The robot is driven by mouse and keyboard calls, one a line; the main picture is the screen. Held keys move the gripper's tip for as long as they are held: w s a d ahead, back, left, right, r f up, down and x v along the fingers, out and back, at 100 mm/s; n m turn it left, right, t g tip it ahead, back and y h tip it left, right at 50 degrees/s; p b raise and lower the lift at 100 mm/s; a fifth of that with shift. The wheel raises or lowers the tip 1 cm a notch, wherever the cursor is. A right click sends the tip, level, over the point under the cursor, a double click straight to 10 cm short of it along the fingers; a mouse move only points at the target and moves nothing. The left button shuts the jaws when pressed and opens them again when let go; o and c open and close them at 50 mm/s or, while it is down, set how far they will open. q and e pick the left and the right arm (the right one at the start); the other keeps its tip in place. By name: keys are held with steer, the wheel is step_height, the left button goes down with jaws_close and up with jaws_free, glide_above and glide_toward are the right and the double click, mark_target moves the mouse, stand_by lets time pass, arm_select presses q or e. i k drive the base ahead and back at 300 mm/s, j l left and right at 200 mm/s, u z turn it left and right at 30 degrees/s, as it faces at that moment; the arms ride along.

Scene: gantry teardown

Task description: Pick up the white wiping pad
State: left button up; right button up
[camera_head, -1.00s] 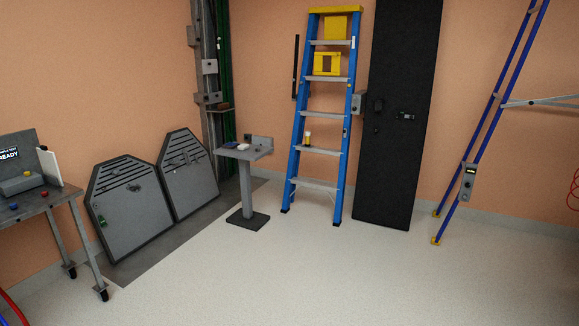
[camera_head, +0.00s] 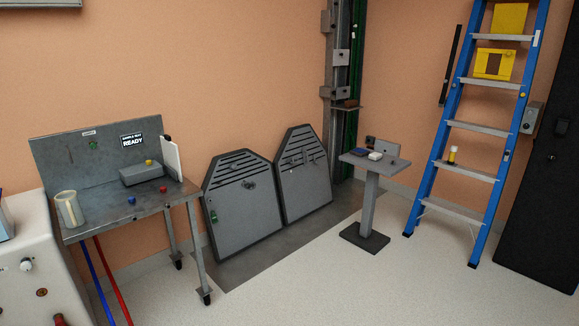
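A small white block-like item (camera_head: 375,156), likely the white wiping pad, lies on top of the grey pedestal stand (camera_head: 369,190). It sits beside a dark blue flat item (camera_head: 359,152). It is small at this distance, so its texture cannot be made out. Neither of my grippers shows in the head view.
A grey wheeled workbench (camera_head: 100,215) with a mug (camera_head: 69,209) stands at the left. Two grey panels (camera_head: 243,210) lean on the wall between bench and pedestal. A blue ladder (camera_head: 483,124) stands right of the pedestal. The floor in front (camera_head: 340,290) is clear.

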mark_target(375, 156)
steer(key=i+j+z, duration=0.1)
steer(key=i, duration=0.55)
steer(key=i+j+z, duration=0.1)
steer(key=i, duration=0.55)
steer(key=i+l+z, duration=0.2)
steer(key=i, duration=0.35)
steer(key=i+j+z, duration=0.1)
steer(key=i+z, duration=0.15)
steer(key=i, duration=0.35)
steer(key=i+j+z, duration=0.2)
steer(key=i, duration=0.35)
steer(key=i+j+z, duration=0.1)
steer(key=i+z, duration=0.15)
steer(key=i, duration=0.3)
